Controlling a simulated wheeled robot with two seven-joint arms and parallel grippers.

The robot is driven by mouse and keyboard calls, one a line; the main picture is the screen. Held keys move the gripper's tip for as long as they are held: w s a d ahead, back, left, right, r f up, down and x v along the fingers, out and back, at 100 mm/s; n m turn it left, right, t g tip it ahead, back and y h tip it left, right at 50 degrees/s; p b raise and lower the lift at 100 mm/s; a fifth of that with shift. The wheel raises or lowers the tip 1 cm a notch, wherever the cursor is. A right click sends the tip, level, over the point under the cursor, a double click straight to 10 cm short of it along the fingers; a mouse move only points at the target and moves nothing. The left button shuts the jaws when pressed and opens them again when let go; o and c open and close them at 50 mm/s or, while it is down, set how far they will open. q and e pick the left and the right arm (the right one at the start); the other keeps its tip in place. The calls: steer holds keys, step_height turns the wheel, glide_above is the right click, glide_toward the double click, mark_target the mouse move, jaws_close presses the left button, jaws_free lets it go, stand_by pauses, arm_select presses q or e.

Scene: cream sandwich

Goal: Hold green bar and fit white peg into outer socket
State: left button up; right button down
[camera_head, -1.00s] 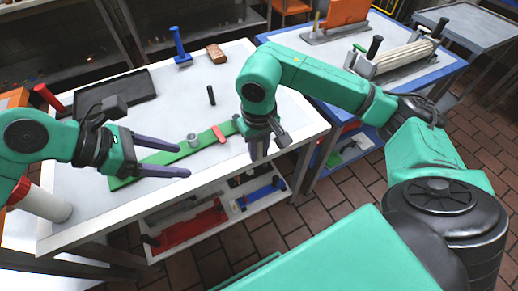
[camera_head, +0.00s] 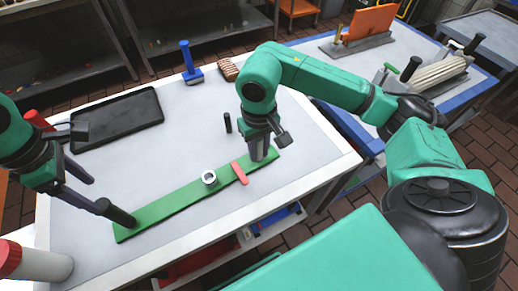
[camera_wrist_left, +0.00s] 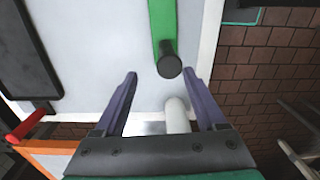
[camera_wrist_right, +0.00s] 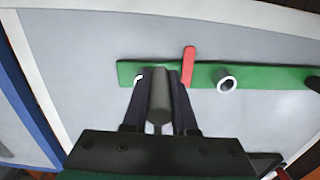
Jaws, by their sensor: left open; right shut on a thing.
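The green bar (camera_head: 165,208) lies on the white table, with a black post (camera_head: 118,214) at its left end. A white hollow ring (camera_head: 209,178) stands upright near its middle. My right gripper (camera_head: 258,157) is at the bar's right end, shut on a dark grey post (camera_wrist_right: 159,95). A small white curved edge (camera_wrist_right: 138,77) shows beside it, partly hidden. My left gripper (camera_wrist_left: 160,74) is open and empty near the black post, which shows just beyond its fingertips. I cannot tell which white piece is the peg; a white cylinder (camera_wrist_left: 177,115) shows beside the right finger in the left wrist view.
A red strip (camera_head: 239,173) lies across the bar. A black peg (camera_head: 227,122) stands behind it. A black tray (camera_head: 118,118), a blue tool (camera_head: 190,65) and a brown block (camera_head: 228,69) are further back.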

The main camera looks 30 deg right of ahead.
mark_target(117, 214)
arm_select(q)
steer(key=s+f+b, duration=0.2)
steer(key=f, duration=0.1)
steer(key=shift+b, duration=0.4)
steer(key=f+b, duration=0.1)
steer(key=f, duration=0.1)
steer(key=f+b, duration=0.2)
steer(key=f, duration=0.1)
steer(key=f+b, duration=0.1)
steer(key=f, duration=0.1)
steer(key=shift+w+f+b, duration=0.3)
steer(key=shift+w+b, duration=0.05)
steer(key=shift+b, duration=0.05)
arm_select(e)
steer(key=f, duration=0.5)
steer(key=s+f, duration=0.1)
steer(key=f, duration=0.1)
steer(key=shift+s+f, duration=0.1)
steer(key=shift+f, duration=0.05)
arm_select(q)
steer(key=shift+s+f, duration=0.1)
steer(key=shift+f, duration=0.35)
arm_select(e)
steer(key=shift+s+f, duration=0.1)
steer(key=shift+f, duration=0.1)
arm_select(q)
jaws_close()
jaws_free()
jaws_close()
